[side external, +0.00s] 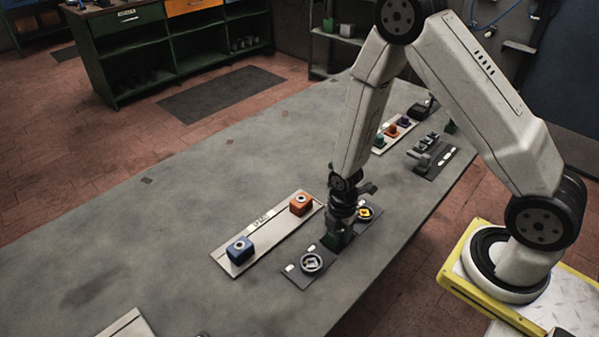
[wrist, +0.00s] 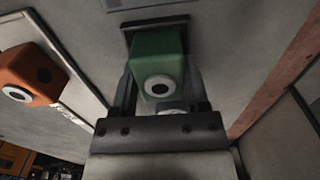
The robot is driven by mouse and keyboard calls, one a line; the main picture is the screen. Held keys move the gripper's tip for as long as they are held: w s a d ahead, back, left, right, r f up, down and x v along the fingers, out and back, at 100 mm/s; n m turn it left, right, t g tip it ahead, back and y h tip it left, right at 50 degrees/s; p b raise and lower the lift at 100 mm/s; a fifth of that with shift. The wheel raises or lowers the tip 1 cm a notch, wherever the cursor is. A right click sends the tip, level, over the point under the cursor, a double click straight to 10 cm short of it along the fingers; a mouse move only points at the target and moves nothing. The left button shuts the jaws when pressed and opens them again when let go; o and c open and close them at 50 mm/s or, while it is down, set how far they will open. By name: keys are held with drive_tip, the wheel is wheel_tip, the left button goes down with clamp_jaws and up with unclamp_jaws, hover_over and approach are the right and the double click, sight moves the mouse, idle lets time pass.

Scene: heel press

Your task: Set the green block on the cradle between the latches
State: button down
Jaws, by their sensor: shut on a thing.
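The green block (wrist: 158,62), with a white ring and black centre on its face, is between the fingers of my gripper (wrist: 158,98) in the wrist view. In the side view the green block (side external: 331,241) shows below my gripper (side external: 338,228), partly covered by it. My gripper is shut on the block. It is over the middle of a dark plate (side external: 291,275), between two round fittings, one near (side external: 311,262) and one far (side external: 366,211), which look like the latches. The cradle is mostly hidden under the block; I cannot tell whether the block touches it.
A pale tray (side external: 266,231) left of the plate holds a blue block (side external: 240,250) and an orange block (side external: 301,204). Farther back are another tray with small coloured pieces (side external: 391,131) and a dark fixture (side external: 431,156). The table's left side is mostly clear.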

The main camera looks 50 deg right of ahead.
unclamp_jaws()
drive_tip(key=shift+r, duration=0.1)
drive_tip(key=shift+r, duration=3.8)
